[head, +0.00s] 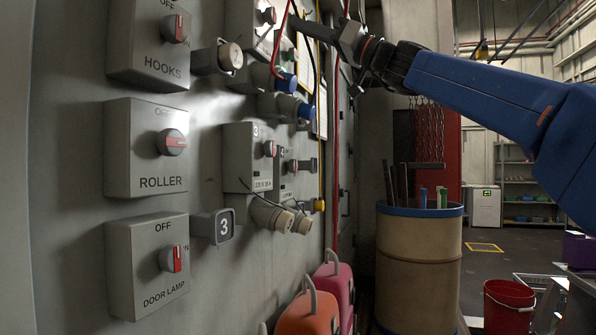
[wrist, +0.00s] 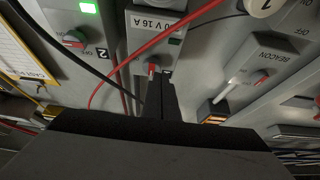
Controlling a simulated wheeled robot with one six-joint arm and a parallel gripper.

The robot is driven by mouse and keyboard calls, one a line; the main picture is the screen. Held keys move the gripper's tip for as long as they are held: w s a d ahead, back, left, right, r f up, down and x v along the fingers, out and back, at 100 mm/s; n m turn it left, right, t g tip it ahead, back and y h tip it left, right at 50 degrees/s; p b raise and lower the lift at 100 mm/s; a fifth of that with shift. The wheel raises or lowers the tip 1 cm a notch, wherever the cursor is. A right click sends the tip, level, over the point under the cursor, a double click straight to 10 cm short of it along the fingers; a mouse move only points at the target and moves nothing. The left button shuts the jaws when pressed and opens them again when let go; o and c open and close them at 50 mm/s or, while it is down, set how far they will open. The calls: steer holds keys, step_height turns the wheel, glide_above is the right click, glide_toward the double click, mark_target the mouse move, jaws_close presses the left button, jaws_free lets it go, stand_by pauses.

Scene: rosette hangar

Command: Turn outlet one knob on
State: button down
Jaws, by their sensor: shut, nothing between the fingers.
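The outlet one knob (head: 269,15), small and red-marked, sits on a grey box at the top of the wall in the head view. In the wrist view I take it to be the knob (wrist: 152,67) under the "16 A" label, just beyond the fingertips. Its lower part is hidden by the fingers, and I cannot tell which way it points. My gripper (head: 297,24) reaches in from the right, with its tip close to this box. In the wrist view my gripper (wrist: 160,82) has its dark fingers together and empty. I cannot tell whether they touch the knob.
A red cable (head: 282,40) hangs near the fingertips and crosses the wrist view. The outlet two knob (wrist: 75,38) has a lit green lamp beside it. The beacon switch (wrist: 240,80) is at right. Blue plugs (head: 286,83) hang below; a barrel (head: 418,270) stands on the floor.

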mark_target(270, 16)
steer(key=shift+w+a+r, duration=0.15)
steer(key=shift+w+a, duration=1)
steer(key=shift+w, duration=0.15)
steer(key=shift+w+a+r, duration=0.1)
steer(key=shift+w+a, duration=1)
steer(key=shift+w, duration=0.15)
steer(key=shift+s+r, duration=0.1)
steer(key=shift+r, duration=0.1)
